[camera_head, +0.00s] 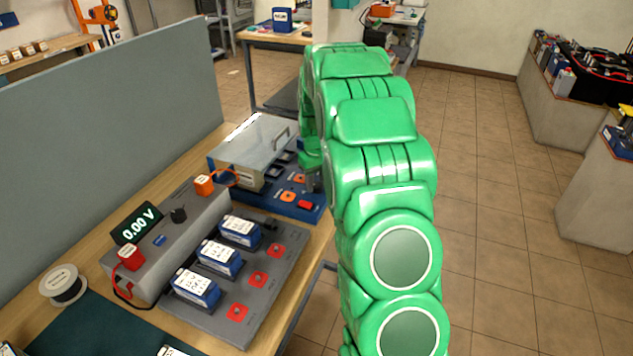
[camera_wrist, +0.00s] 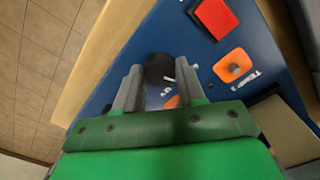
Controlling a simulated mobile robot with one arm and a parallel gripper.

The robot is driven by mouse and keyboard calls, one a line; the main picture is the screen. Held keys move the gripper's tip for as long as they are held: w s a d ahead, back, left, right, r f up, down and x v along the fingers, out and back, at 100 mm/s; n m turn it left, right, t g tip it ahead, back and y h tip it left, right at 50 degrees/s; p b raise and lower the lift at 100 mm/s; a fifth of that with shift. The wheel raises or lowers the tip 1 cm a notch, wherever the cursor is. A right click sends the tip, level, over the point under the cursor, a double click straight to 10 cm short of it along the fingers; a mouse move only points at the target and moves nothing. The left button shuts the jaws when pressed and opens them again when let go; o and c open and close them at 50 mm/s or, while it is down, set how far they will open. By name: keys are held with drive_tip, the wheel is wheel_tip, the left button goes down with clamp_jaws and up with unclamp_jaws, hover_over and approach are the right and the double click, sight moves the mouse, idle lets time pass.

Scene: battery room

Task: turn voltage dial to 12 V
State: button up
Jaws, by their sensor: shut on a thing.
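The black voltage dial (camera_wrist: 158,68) is on the blue panel (camera_wrist: 110,88) of the charger. My gripper (camera_wrist: 160,72) is shut on it, one finger on each side. A short white mark shows on the dial's lower right edge in the wrist view. A small white label, which looks like a number and V, is printed just below it, and I cannot read it surely. In the head view my gripper (camera_head: 313,182) is low at the right side of the blue panel (camera_head: 280,208), mostly hidden by my green arm, and the dial is hidden.
A red square button (camera_wrist: 215,18) and an orange knob (camera_wrist: 234,67) marked TEMP are close to the dial. A grey unit reading 0.00 V (camera_head: 137,225) and a rack of several blue batteries (camera_head: 219,258) stand nearer on the bench.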

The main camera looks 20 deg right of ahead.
drive_tip(key=m, duration=0.5)
drive_tip(key=shift+m, duration=0.3)
drive_tip(key=m, duration=0.5)
idle(0.4)
drive_tip(key=o, duration=1.1)
drive_tip(key=shift+c, duration=0.2)
drive_tip(key=shift+r, duration=0.15)
